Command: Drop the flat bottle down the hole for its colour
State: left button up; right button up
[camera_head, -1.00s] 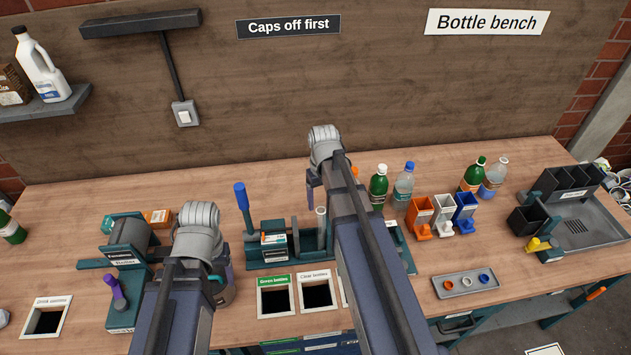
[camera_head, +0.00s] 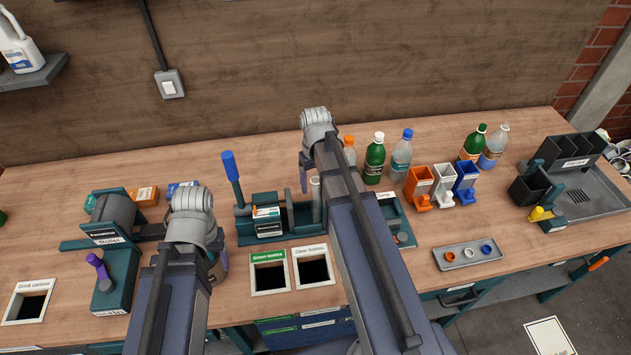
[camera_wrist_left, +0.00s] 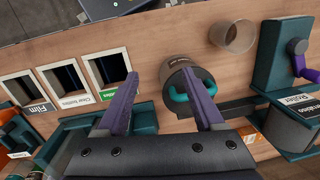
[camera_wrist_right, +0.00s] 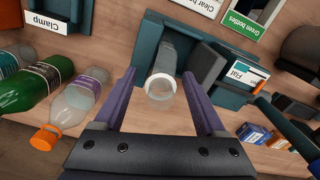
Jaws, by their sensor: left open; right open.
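A clear, greyish bottle (camera_wrist_right: 166,68) with an open white neck stands in the teal press marked "Flat" (camera_wrist_right: 238,72). Its top also shows in the head view (camera_head: 315,187); how flat it is I cannot tell. My right gripper (camera_wrist_right: 160,76) is open, its fingers either side of the bottle's neck in that view, not visibly gripping it. My left gripper (camera_wrist_left: 172,84) is open and empty, above a dark cylinder with a teal handle (camera_wrist_left: 187,92). The green bottles hole (camera_head: 268,275) and clear bottles hole (camera_head: 313,268) lie in front of the press.
A blue lever (camera_head: 230,165) rises from the press. Capped bottles (camera_head: 375,160) and coloured cap bins (camera_head: 443,186) stand to the right. The roller (camera_head: 112,215) and drink cartons hole (camera_head: 30,303) are at the left. A clear cup (camera_wrist_left: 232,35) stands near the cylinder.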

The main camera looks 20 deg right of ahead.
jog(key=shift+f, duration=0.65)
pick_arm(q)
jog(key=shift+f, duration=0.55)
pick_arm(e)
jog(key=shift+r, duration=0.1)
grip_shut()
pick_arm(q)
jog(key=shift+r, duration=0.1)
pick_arm(e)
jog(key=shift+r, duration=0.1)
pick_arm(q)
jog(key=shift+r+p, duration=1.35)
jog(key=shift+r, duration=0.1)
pick_arm(e)
jog(key=shift+d+r, duration=0.1)
jog(key=shift+r, duration=1.35)
